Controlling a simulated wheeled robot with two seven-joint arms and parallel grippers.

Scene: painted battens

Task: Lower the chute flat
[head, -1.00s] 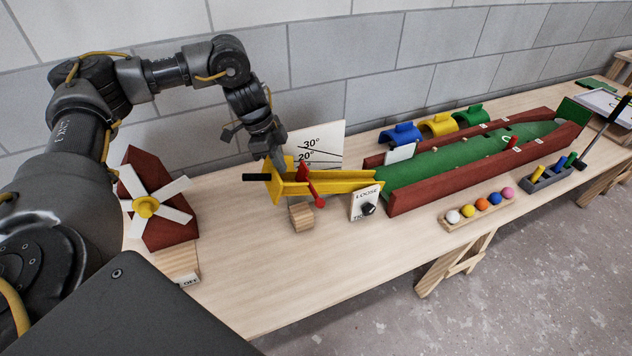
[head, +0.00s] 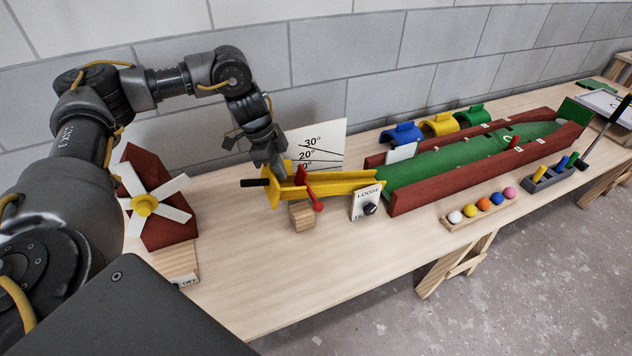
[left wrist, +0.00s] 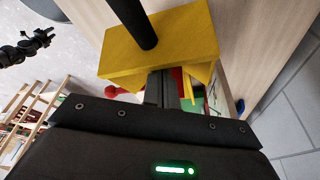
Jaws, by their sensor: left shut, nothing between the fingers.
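The yellow chute (head: 345,188) runs from the red-walled green lane to a closed left end with a black handle (head: 254,183). The chute looks close to level, with only a slight tilt. A red lever (head: 307,187) crosses it, and a wood block (head: 302,215) sits below. My left gripper (head: 272,172) is shut and empty, pointing down at the chute's left end. In the left wrist view its fingers (left wrist: 160,90) are beside the yellow end plate (left wrist: 165,50); contact is unclear. A dark shape at that view's upper left looks like my right gripper (left wrist: 38,42); its jaws are unclear.
An angle board (head: 322,142) stands behind the chute. A LOOSE sign with a black knob (head: 368,208) stands in front. A red windmill (head: 150,205) is at left. Coloured balls (head: 483,204) sit in a rack at right. The front tabletop is clear.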

